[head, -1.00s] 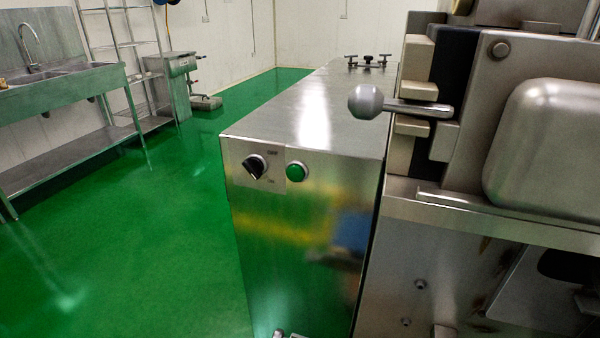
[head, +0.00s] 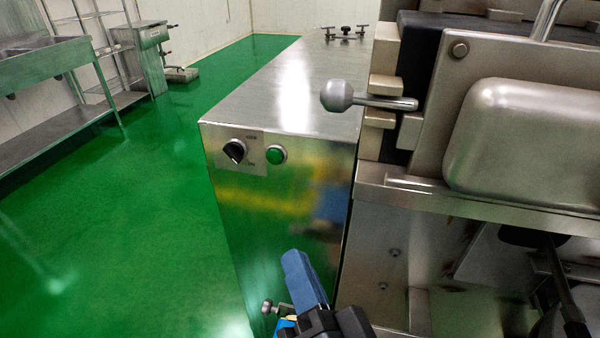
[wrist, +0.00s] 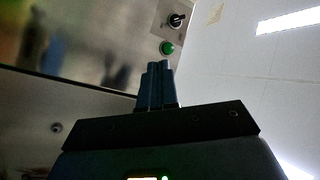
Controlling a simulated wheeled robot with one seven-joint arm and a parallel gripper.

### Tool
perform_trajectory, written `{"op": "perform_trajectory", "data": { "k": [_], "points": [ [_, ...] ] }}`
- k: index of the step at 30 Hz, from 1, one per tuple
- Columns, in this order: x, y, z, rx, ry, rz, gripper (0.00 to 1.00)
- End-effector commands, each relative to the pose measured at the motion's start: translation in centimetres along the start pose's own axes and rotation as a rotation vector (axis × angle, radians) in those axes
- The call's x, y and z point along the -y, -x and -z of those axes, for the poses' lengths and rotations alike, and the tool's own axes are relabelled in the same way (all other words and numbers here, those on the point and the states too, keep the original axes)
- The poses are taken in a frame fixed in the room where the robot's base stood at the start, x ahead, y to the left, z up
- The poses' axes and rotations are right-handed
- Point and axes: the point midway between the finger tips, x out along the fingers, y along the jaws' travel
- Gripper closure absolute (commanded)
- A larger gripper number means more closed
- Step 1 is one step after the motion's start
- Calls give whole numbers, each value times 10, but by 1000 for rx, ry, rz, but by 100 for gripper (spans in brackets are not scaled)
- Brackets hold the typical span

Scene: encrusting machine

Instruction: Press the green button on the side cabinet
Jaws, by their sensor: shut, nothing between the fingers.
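The green button (head: 276,155) is round with a silver ring, high on the front face of the steel side cabinet (head: 285,240), just right of a black rotary knob (head: 234,151). My gripper (head: 295,258) is below the button in the head view, its blue fingers pointing up and together. In the wrist view the shut fingers (wrist: 158,66) point up towards the green button (wrist: 167,48), which shows just beyond their tips. A gap shows between tips and button in the head view. The fingers hold nothing.
A grey ball-ended lever (head: 340,95) sticks out from the machine (head: 520,140) right of the cabinet. A small metal fitting (head: 268,307) juts from the cabinet's lower front. A steel sink bench (head: 45,75) stands at left. The green floor between is clear.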

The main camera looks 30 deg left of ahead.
Motion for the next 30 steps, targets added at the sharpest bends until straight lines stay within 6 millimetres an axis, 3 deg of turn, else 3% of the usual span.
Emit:
{"op": "perform_trajectory", "data": {
  "k": [1,3,9,23,30],
  "points": [
    [19,-18,-2,19,-27,43,100],
    [37,-33,-7,44,-62,85,100],
    [64,-54,-14,81,-112,141,100],
    [63,-58,-14,82,-114,145,100],
    [51,-77,-5,80,-112,146,100]
  ]
}}
